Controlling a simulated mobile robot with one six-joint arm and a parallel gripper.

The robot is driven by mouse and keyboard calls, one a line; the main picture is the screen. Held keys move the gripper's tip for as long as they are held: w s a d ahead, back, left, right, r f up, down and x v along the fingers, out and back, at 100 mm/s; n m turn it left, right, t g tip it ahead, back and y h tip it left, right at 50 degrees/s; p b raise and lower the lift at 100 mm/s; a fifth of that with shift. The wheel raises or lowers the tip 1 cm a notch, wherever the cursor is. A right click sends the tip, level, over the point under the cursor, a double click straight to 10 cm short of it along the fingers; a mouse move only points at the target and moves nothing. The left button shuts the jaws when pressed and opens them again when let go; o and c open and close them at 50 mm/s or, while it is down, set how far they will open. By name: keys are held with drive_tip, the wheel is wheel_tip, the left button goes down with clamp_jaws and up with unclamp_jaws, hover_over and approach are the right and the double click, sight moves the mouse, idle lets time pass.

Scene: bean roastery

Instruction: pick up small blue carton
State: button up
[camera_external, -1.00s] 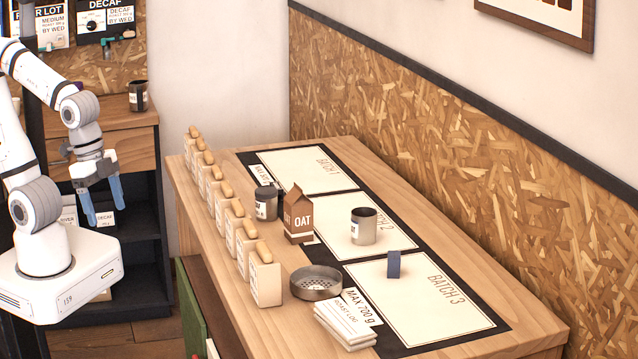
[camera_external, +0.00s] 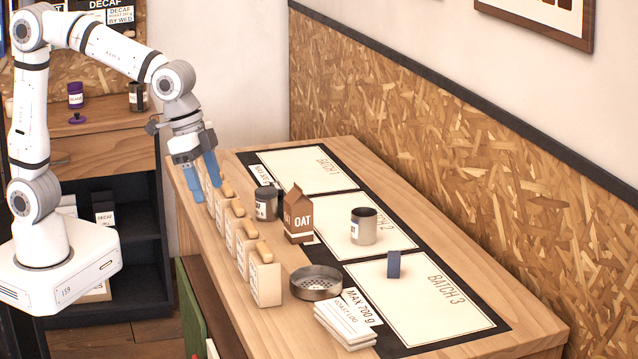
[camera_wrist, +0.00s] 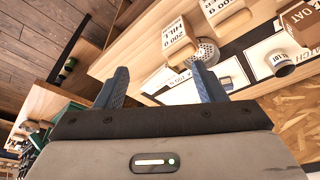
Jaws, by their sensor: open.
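The small blue carton (camera_external: 393,264) stands upright on the white Batch 3 panel (camera_external: 450,312) of the dark mat, on the table. My gripper (camera_external: 207,190) is open and empty, with blue fingers pointing down above the far left end of the table, by the row of jars. The carton is well to the right of it and nearer the camera. In the wrist view my gripper (camera_wrist: 160,88) shows both fingers apart with nothing between them. I cannot make out the carton in the wrist view.
A brown OAT carton (camera_external: 298,218), a metal tin (camera_external: 363,226), a dark tin (camera_external: 266,203) and a round perforated tray (camera_external: 316,283) stand on the table. Cork-topped jars (camera_external: 264,275) line its left edge. A stack of cards (camera_external: 345,325) lies near the front. The right side is clear.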

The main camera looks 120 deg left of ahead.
drive_tip(key=w+a+f+n+p, duration=0.1)
drive_tip(key=w+a, duration=0.3)
drive_tip(key=w, duration=0.2)
drive_tip(key=w+a+f, duration=0.1)
drive_tip(key=w+a, duration=0.3)
drive_tip(key=w, duration=0.2)
drive_tip(key=n+y+p, duration=0.1)
drive_tip(key=n+p, duration=0.1)
drive_tip(key=p, duration=0.1)
approach(393, 255)
wheel_tip(393, 255, down, 2)
drive_tip(key=shift+t, duration=0.3)
drive_tip(key=shift+a+p+x, duration=0.2)
drive_tip(key=shift+p+x, duration=1.2)
drive_tip(key=shift+x, duration=2.25)
drive_tip(key=shift+c, duration=0.4)
drive_tip(key=shift+r, duration=0.1)
drive_tip(key=c, duration=1)
